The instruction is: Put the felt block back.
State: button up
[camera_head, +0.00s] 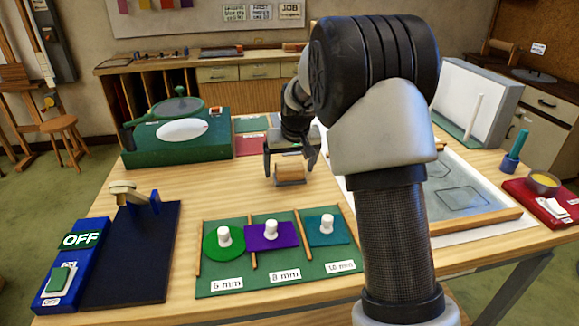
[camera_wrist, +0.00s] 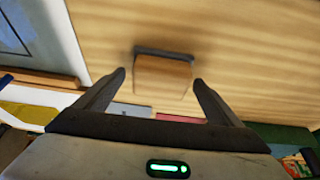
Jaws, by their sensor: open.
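The felt block (camera_head: 290,172), a small wooden block with a dark grey layer along its base, sits on the bare wooden tabletop near the middle. In the wrist view the block (camera_wrist: 163,77) shows between and a little beyond my fingertips. My gripper (camera_head: 289,158) is open above and around the block, with one finger to each side and visible gaps in the wrist view. Whether the fingers reach down to its sides is hard to tell. A green mat (camera_head: 247,125) and a red mat (camera_head: 251,146) lie behind it.
A green board (camera_head: 270,278) with three knobbed pieces lies in front. A blue switch box marked OFF (camera_head: 72,262) and dark panel (camera_head: 130,255) are front left. A green machine (camera_head: 140,155) stands back left. A framed panel (camera_head: 470,229) lies right, partly behind my arm. Bare table surrounds the block.

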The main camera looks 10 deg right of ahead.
jog(key=p+v, duration=0.2)
jog(key=v, duration=1)
jog(key=s+r, duration=0.4)
jog(key=s, duration=0.4)
jog(key=s+r, duration=0.3)
jog(key=s, duration=0.6)
jog(key=s+f+t, duration=0.1)
jog(key=s+f, duration=0.2)
jog(key=s, duration=1.3)
jog(key=shift+f+g, duration=1.1)
jog(key=shift+f, duration=1.4)
jog(key=shift+s+a+r+t, duration=0.1)
jog(key=shift+r+t, duration=0.45)
jog(key=shift+r, duration=0.65)
jog(key=shift+s+r+t, duration=0.1)
jog(key=shift+r+t, duration=0.45)
jog(key=shift+r, duration=0.65)
